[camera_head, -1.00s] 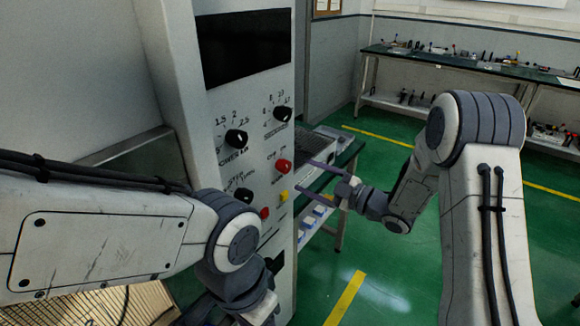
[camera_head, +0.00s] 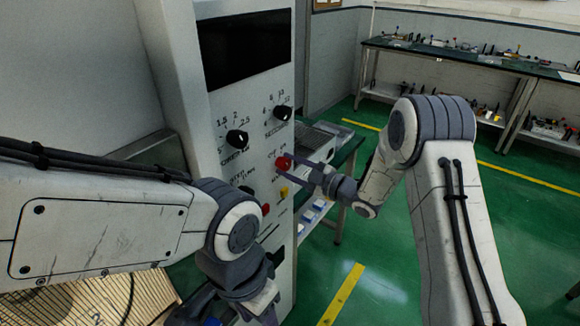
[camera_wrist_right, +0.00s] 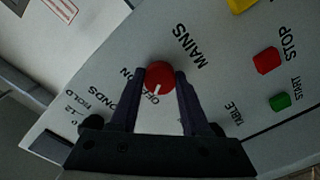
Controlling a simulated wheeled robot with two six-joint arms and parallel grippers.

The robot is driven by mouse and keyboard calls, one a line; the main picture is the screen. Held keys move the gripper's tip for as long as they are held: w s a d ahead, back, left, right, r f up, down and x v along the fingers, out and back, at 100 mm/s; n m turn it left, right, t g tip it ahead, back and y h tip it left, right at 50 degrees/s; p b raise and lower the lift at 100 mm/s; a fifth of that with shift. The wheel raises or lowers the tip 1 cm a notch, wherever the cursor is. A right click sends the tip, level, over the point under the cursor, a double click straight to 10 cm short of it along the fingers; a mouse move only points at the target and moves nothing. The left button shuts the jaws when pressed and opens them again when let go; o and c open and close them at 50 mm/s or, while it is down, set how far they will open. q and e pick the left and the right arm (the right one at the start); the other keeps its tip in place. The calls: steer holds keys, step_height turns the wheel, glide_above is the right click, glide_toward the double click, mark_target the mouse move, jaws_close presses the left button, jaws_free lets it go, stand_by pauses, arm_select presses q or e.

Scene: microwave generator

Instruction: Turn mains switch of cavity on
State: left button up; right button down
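The red mains switch (camera_head: 283,163) is a round knob on the front panel of the white cabinet (camera_head: 228,105). In the right wrist view the knob (camera_wrist_right: 160,76) lies between the fingertips, below the word MAINS. Its white mark points toward the OFF lettering, which a finger partly covers. My right gripper (camera_head: 299,166) is at the knob with its fingers apart, one on each side; it also shows in the right wrist view (camera_wrist_right: 159,75). I cannot tell if the fingers touch the knob.
Black dials (camera_head: 236,139) sit left of and above the switch.

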steer(key=shift+m, duration=0.3)
steer(key=shift+f+m, duration=0.1)
steer(key=shift+m, duration=0.8)
steer(key=m, duration=0.2)
steer(key=shift+m+b, duration=0.3)
steer(key=shift+m, duration=0.1)
steer(key=m, duration=0.3)
steer(key=shift+s+m+p, duration=0.1)
steer(key=shift+m+p, duration=0.45)
steer(key=shift+m, duration=1.25)
steer(key=shift+f, duration=0.1)
steer(key=shift+c, duration=2.1)
jaws_free()
steer(key=shift+o, duration=0.3)
